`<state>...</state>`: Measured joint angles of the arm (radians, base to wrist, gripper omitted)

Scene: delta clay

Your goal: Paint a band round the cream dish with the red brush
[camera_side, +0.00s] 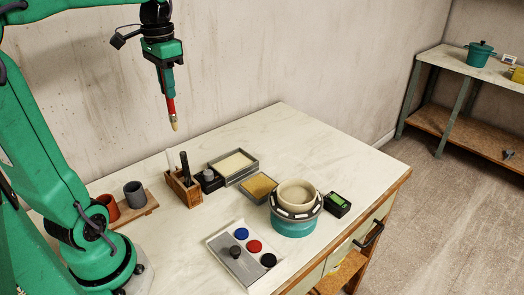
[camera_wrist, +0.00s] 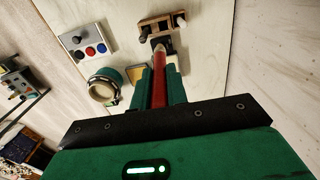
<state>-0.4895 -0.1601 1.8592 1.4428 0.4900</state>
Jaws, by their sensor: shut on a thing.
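The cream dish (camera_side: 296,194) sits on a turntable with a teal base (camera_side: 293,226) and a dark top ring with pale blocks, near the front right of the table. The dish also shows in the wrist view (camera_wrist: 102,91), at left. My gripper (camera_side: 168,88) is shut on the red brush (camera_side: 171,105), high above the back of the table and well away from the dish. The brush hangs nearly upright, its pale tip down. In the wrist view the red handle (camera_wrist: 159,92) lies between the two green fingers.
A control panel (camera_side: 222,243) with a knob and blue, red and black buttons lies at the front. A wooden holder (camera_side: 184,190), shallow trays (camera_side: 234,166), a dark bottle (camera_side: 208,181), two cups (camera_side: 134,194) and a small green-screen device (camera_side: 337,204) stand around it.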

